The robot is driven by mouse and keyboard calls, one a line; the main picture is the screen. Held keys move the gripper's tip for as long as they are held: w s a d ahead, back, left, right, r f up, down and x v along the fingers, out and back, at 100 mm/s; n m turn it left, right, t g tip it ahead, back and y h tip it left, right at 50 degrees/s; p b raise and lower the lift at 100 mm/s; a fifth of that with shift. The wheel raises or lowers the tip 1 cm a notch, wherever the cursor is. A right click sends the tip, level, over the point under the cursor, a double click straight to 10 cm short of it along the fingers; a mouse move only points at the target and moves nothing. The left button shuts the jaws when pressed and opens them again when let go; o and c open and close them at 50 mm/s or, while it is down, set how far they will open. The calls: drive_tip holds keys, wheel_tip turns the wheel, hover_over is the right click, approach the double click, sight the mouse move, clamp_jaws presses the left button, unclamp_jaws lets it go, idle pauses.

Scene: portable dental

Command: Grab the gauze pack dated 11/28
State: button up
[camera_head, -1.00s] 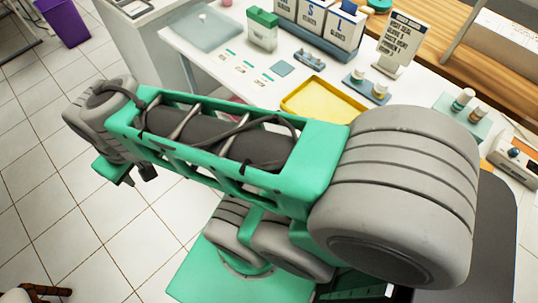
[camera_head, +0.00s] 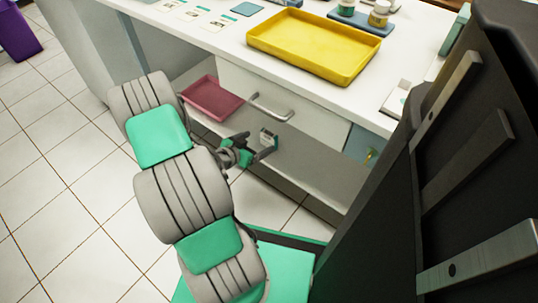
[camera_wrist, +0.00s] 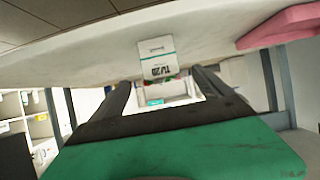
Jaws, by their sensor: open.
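A small white pack (camera_wrist: 157,55) with a dark band and bold print that seems to read 11/28 is in the wrist view, ahead of the fingers. In the head view a small white pack (camera_head: 268,136), probably the same one, is at the open shelf under the counter, close to my gripper (camera_head: 256,147). My gripper also shows in the wrist view (camera_wrist: 160,82). Its two dark fingers are apart, with the pack beyond and roughly centred between them. I cannot tell whether they touch it. Several flat white packs (camera_head: 187,12) lie on the counter top, their print too small to read.
A yellow tray (camera_head: 345,78) sits at the counter's front edge. Below are a drawer with a metal handle (camera_head: 272,108) and a red tray (camera_head: 212,98) on the shelf. The counter edge overhangs the shelf. Open tiled floor lies to the left.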

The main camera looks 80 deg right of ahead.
sight(267, 137)
drive_tip(key=b+x, duration=0.2)
drive_tip(key=x, duration=0.6)
drive_tip(key=shift+s+d+b, duration=0.1)
drive_tip(key=shift+d+b, duration=0.05)
drive_tip(key=shift+b, duration=0.25)
drive_tip(key=shift+c, duration=0.6)
drive_tip(key=c, duration=1.3)
